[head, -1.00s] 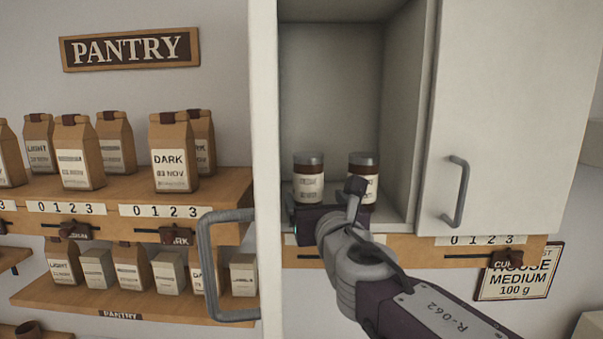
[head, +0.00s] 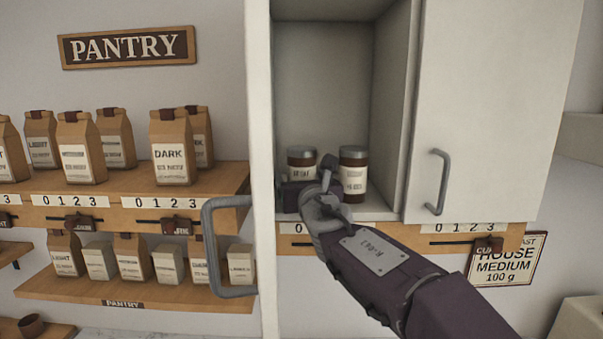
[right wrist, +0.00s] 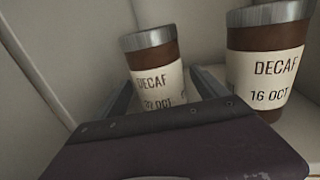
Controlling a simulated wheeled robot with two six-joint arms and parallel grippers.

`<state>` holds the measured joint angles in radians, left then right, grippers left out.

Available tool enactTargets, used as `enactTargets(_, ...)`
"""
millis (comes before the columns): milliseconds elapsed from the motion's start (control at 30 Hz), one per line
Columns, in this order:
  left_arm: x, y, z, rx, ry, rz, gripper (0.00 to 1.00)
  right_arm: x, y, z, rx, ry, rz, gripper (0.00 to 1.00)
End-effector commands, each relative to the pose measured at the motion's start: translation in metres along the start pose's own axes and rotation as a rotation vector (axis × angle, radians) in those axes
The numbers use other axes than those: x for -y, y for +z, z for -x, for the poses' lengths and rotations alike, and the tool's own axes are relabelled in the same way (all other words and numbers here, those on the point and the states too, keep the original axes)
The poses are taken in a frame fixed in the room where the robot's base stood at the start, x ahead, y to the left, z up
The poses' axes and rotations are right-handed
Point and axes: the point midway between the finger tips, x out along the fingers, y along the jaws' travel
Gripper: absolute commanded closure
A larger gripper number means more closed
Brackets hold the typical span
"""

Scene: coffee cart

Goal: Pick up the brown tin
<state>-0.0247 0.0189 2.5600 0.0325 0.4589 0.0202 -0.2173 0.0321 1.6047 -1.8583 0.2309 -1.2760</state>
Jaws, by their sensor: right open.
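Two brown tins with grey lids and cream labels stand upright side by side inside the open cabinet. The left tin (head: 302,160) also shows in the right wrist view (right wrist: 152,53); its label reads DECAF and its date is partly hidden. The right tin (head: 353,173) shows in the right wrist view (right wrist: 268,40) with DECAF, 16 OCT. My right gripper (right wrist: 163,90) is open, its fingers reaching to either side of the left tin's lower part. My left gripper is not in view.
A large door handle (head: 215,250) sticks out at the left. Shelves of paper coffee bags (head: 170,148) stand further left. The right tin stands close beside the right finger.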

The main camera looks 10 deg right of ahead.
Motion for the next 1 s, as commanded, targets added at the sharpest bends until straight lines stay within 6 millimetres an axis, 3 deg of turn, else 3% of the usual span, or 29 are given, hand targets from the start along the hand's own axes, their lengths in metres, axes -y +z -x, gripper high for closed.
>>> enactTargets(100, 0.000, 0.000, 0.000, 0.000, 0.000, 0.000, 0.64, 0.000, 0.000, 0.000, 0.000, 0.000, 0.000, 0.17)
enactTargets(400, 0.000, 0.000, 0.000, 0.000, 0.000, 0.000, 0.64, 0.000, -0.001, 0.001, -0.001, 0.000, 0.000, 1.00)
enactTargets(667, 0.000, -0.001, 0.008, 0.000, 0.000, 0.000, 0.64, 0.000, 0.010, 0.001, 0.001, 0.000, -0.001, 1.00)
enactTargets(900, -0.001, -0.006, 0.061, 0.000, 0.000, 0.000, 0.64, 0.000, 0.073, 0.001, 0.002, 0.001, -0.001, 1.00)
enactTargets(1000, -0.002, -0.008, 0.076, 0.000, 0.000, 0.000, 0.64, 0.000, 0.091, 0.001, 0.002, 0.001, -0.001, 1.00)
